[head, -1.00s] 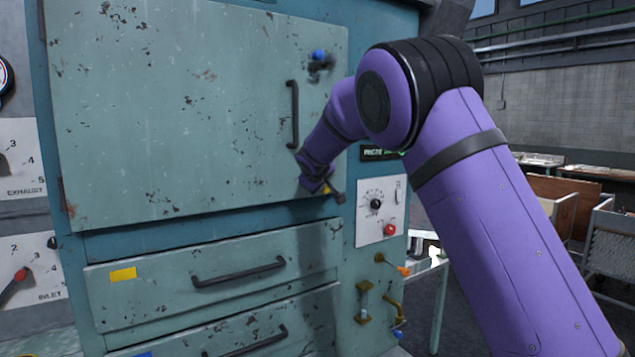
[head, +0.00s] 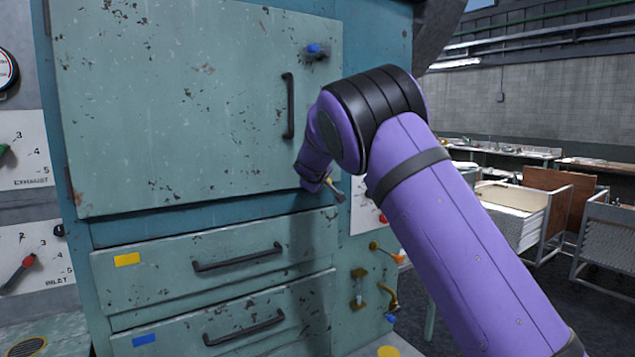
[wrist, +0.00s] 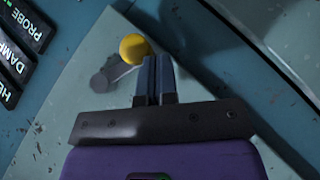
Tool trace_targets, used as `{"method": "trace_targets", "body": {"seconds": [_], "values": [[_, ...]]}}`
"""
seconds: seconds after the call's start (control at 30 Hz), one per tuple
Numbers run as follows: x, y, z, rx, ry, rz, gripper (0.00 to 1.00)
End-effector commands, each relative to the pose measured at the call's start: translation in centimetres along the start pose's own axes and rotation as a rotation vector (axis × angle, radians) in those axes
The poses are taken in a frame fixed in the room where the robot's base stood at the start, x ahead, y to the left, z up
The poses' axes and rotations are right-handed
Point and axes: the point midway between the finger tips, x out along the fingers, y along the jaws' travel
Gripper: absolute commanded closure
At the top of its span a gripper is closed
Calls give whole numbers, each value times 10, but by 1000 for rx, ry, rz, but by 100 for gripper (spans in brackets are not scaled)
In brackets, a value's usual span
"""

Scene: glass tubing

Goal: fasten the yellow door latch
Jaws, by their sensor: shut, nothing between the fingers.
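The yellow door latch shows in the wrist view as a round yellow knob (wrist: 134,48) with a grey lever part beside it, near the door's corner. In the head view only a bit of the yellow latch (head: 327,181) shows at the door's lower right corner, mostly hidden by my wrist. My gripper (wrist: 156,62) is shut and empty, its fingertips right beside the yellow knob; I cannot tell whether they touch it. In the head view my gripper (head: 331,187) is at the same corner. The pale teal door (head: 180,110) looks closed against the cabinet.
A blue-knobbed latch (head: 314,49) and a black door handle (head: 289,105) are higher on the door's right side. Drawers with black handles (head: 237,258) lie below. Brass valves (head: 385,292) stick out at lower right. Black label plates (wrist: 22,50) show in the wrist view.

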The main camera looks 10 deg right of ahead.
Motion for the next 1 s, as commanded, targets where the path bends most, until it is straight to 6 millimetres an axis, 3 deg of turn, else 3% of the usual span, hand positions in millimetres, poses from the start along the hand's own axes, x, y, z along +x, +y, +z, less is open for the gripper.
{"method": "trace_targets", "body": {"seconds": [0.43, 1.0], "values": [[22, 3, 14, -1, -1, 0, 100], [27, 4, 19, 0, 0, -1, 100]]}}
